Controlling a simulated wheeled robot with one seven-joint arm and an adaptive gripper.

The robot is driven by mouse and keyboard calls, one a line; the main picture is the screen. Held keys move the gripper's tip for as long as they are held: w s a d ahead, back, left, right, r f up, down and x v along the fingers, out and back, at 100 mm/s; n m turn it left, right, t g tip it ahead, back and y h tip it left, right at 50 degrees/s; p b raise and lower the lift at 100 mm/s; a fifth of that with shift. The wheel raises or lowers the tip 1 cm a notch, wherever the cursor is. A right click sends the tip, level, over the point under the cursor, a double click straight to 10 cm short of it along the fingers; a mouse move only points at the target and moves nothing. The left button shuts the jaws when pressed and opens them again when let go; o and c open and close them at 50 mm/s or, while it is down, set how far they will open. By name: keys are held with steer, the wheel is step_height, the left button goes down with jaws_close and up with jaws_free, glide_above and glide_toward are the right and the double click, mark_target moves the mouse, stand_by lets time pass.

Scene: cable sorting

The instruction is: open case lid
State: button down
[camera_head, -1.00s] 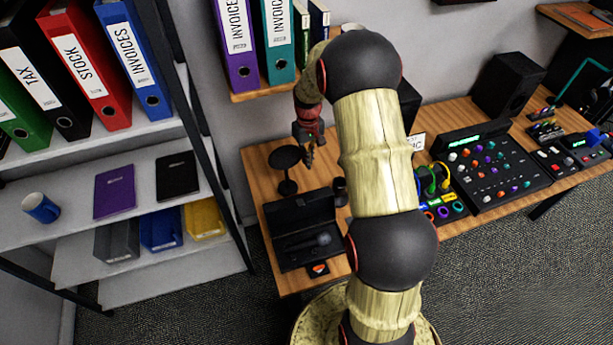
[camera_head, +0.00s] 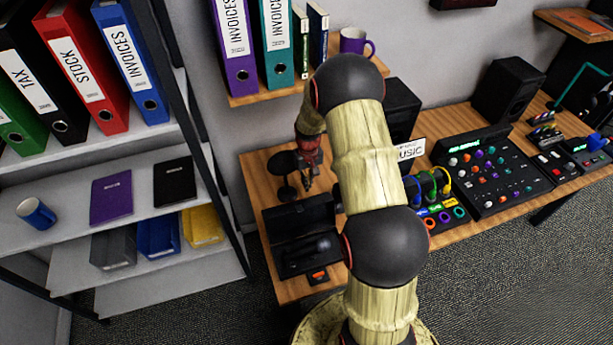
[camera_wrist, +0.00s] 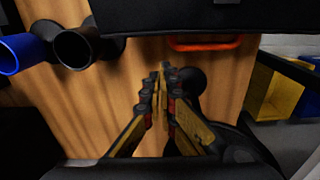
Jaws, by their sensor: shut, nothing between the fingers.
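The black case (camera_head: 300,262) lies on the left end of the wooden desk. Its lid (camera_head: 299,215) stands raised at the back, and a dark microphone (camera_head: 318,246) lies inside. My gripper (camera_head: 308,183) is just behind the lid, close to the black round-topped stand; I cannot tell whether it touches the lid. In the wrist view my gripper (camera_wrist: 163,70) has its fingers together and empty above the wood. A black body with an orange-red bar (camera_wrist: 205,45) is at the top there; I cannot tell what it is.
The black stand (camera_head: 285,163) is left of my gripper. A sign, coloured cables (camera_head: 428,185) and a mixer (camera_head: 490,170) are to the right. The shelf with binders (camera_head: 240,75) is above the desk's back. The grey rack (camera_head: 120,215) is at left.

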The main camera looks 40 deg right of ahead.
steer(key=shift+s+a+r, duration=0.2)
steer(key=shift+s+r, duration=0.1)
steer(key=shift+s, duration=0.4)
steer(key=shift+s+a+r, duration=0.15)
steer(key=shift+s+r, duration=0.15)
steer(key=shift+s, duration=0.35)
steer(key=s+r+p, duration=0.1)
steer(key=s+r, duration=0.1)
steer(key=shift+s+a+r+p, duration=0.25)
steer(key=shift+s+a+p, duration=0.05)
steer(key=shift+a+p, duration=0.1)
steer(key=shift+s, duration=0.2)
steer(key=shift+f, duration=0.15)
steer(key=shift+w, duration=0.15)
